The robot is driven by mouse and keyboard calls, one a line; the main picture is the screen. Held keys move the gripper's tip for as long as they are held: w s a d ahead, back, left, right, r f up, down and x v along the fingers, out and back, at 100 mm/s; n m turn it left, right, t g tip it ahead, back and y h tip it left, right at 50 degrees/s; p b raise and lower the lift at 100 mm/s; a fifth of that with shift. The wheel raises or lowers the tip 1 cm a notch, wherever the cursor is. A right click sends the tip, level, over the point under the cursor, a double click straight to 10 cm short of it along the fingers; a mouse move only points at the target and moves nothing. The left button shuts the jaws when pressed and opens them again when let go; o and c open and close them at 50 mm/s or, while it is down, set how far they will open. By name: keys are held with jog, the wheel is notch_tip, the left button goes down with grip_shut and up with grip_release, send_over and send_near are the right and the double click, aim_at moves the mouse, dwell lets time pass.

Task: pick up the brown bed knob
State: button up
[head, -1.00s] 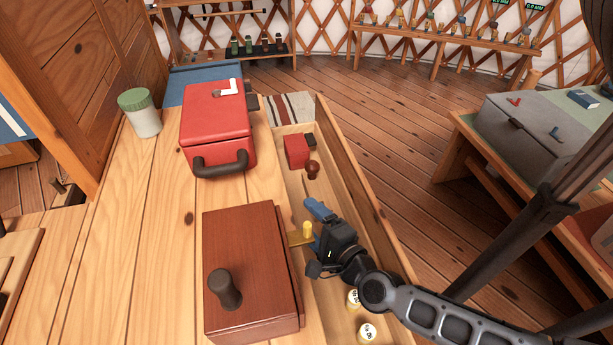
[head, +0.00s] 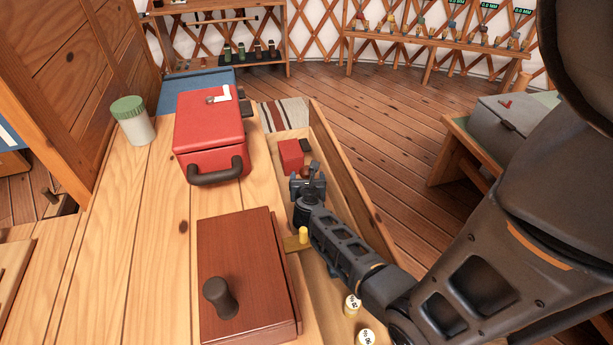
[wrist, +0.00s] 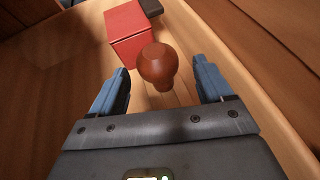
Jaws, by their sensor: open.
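The brown bed knob (wrist: 157,64) is a rounded, glossy reddish-brown knob inside the open drawer. In the wrist view it lies between and a little beyond the two blue fingertips of my gripper (wrist: 165,80). The fingers are spread apart, with a gap on both sides of the knob. In the head view my gripper (head: 308,180) is over the drawer, and only a sliver of the knob (head: 306,171) shows behind it.
A small red box (wrist: 127,31) sits just beyond the knob, with a dark block (head: 306,145) beside it. The drawer's wooden right wall (head: 345,165) runs close by. A red case (head: 208,135) and a brown wooden box (head: 240,270) stand on the bench at left.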

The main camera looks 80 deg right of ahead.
jog(key=x, duration=0.5)
jog(key=shift+b, duration=0.35)
jog(key=c, duration=1)
